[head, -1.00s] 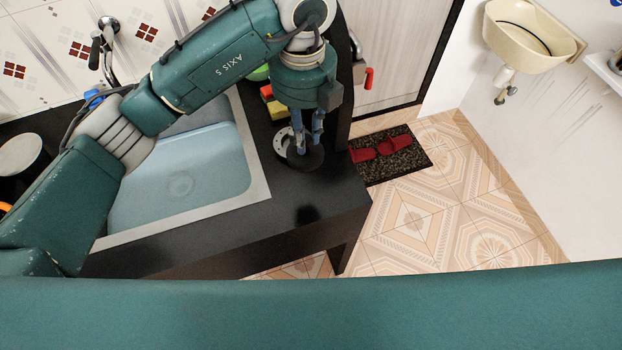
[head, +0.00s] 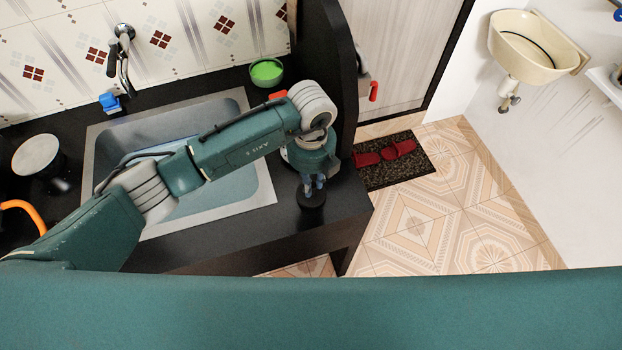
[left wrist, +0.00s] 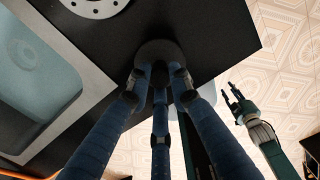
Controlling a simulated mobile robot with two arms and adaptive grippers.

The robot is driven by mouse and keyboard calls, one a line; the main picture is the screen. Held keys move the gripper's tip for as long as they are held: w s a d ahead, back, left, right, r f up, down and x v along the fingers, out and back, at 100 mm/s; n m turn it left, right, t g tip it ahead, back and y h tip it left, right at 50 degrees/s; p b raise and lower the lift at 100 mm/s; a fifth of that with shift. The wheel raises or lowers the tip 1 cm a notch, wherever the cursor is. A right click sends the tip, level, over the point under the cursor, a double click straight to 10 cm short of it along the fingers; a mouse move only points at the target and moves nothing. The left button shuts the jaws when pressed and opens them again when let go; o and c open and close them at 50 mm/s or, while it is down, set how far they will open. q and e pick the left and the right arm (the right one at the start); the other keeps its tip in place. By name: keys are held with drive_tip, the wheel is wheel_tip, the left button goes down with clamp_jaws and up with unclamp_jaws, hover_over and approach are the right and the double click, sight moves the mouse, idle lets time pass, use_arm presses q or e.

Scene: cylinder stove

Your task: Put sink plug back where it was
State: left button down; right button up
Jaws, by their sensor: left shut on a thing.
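The sink plug (head: 311,200) is a dark round disc over the black counter, right of the sink. My left gripper (head: 313,188) points down and is shut on it. In the left wrist view the plug (left wrist: 160,52) sits between the fingertips of my left gripper (left wrist: 160,72), near the counter's edge. I cannot tell whether it touches the counter. The sink (head: 258,185) has a pale blue basin; my left arm hides its drain. A white disc with holes (left wrist: 95,5) lies on the counter. My right gripper (left wrist: 238,103) shows in the left wrist view with its fingers apart.
A tap (head: 124,60) stands behind the sink. A green bowl (head: 266,72) and a partly hidden red item (head: 278,95) are at the counter's back. A dark upright panel (head: 342,70) bounds the counter on the right. The front strip of the counter (head: 225,245) is clear.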

use_arm(q)
drive_tip(key=shift+f, duration=0.2)
drive_tip(key=c, duration=1.6)
unclamp_jaws()
drive_tip(key=shift+r, duration=0.1)
drive_tip(key=shift+o, duration=0.2)
drive_tip(key=shift+r, duration=0.25)
wheel_tip(320, 180, up, 12)
drive_tip(key=b, duration=0.3)
drive_tip(key=shift+b, duration=0.4)
drive_tip(key=shift+s+f, duration=0.1)
drive_tip(key=shift+f, duration=0.1)
